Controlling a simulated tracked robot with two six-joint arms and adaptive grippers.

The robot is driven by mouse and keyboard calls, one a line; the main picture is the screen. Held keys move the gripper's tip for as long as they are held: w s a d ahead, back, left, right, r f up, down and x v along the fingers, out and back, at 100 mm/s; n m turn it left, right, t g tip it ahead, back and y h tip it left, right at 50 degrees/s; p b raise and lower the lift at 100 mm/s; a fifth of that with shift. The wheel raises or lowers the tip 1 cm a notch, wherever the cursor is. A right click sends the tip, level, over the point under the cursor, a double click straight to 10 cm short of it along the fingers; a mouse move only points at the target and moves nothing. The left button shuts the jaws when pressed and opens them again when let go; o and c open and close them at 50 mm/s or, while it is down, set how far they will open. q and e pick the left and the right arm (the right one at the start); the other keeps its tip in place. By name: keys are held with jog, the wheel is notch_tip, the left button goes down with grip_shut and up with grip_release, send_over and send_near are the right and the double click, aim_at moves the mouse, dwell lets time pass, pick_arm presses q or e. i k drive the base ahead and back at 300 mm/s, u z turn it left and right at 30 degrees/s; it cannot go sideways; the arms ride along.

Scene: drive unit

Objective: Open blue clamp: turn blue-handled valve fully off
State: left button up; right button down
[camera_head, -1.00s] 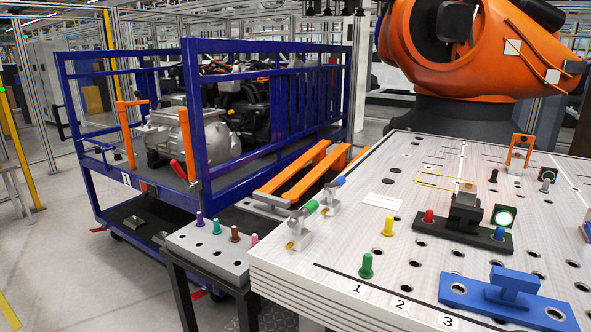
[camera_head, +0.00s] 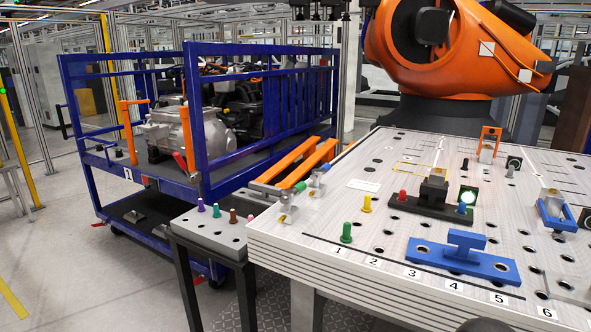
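A small valve with a blue handle tip (camera_head: 325,168) stands at the table's left edge. Its pale metal body (camera_head: 315,185) is small, so the exact handle angle is hard to tell. A similar valve with a green handle tip (camera_head: 300,187) stands just in front of it. A blue clamp-like part (camera_head: 553,217) sits near the right edge of the view; whether it is open or shut I cannot tell. A larger blue block with a raised bar (camera_head: 462,260) lies near the front.
The perforated worktable (camera_head: 300,243) carries green (camera_head: 346,233), yellow (camera_head: 366,204) and other pegs. A small grey stand (camera_head: 200,228) with pegs is left of it. A blue cart (camera_head: 195,110) and an orange robot arm (camera_head: 455,50) stand behind. Open floor lies left.

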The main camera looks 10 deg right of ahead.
aim_at(316, 175)
jog(key=u, duration=1.05)
jog(key=i, duration=1.8)
jog(key=z, duration=1.2)
jog(key=k, duration=0.5)
jog(key=z, duration=0.25)
jog(key=i, duration=0.45)
jog(key=u, duration=0.15)
